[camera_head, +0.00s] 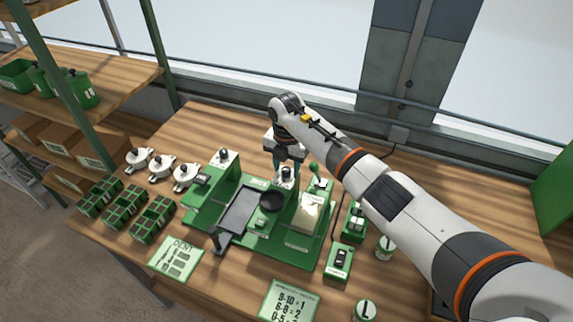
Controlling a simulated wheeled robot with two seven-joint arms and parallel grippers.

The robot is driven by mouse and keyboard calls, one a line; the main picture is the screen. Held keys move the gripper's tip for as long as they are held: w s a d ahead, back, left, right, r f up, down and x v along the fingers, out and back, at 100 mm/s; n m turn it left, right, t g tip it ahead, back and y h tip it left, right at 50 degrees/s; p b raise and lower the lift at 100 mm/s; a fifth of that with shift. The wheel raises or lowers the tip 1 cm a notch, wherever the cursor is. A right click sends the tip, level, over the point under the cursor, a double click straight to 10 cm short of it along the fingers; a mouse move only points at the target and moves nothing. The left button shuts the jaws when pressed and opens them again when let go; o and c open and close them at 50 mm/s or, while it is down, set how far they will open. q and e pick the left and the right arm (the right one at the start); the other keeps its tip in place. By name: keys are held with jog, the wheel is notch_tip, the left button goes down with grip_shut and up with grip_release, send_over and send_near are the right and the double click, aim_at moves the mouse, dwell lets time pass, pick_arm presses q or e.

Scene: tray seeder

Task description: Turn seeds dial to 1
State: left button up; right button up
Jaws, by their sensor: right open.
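A green tray seeder (271,239) stands on the wooden bench. A dial with a dark knob on a white block (287,176) sits at its back middle. A similar knob on a white block (223,157) is at the back left, and another small control (320,184) is to the right. Their labels are too small to read, so I cannot tell which is the seeds dial or its setting. My right gripper (285,166) points down at the middle dial, its open fingers around or just above the knob; contact is unclear. My left gripper is out of view.
White lidded pots (161,168) and green divided trays (152,220) stand at left. A card (290,302) reads 9-10 = 1, 6-8 = 2, 0-5 = 3. A green switch box (339,262) is right of the seeder. My right arm covers the bench's right side.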

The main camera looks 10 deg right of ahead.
jog(key=c, duration=1)
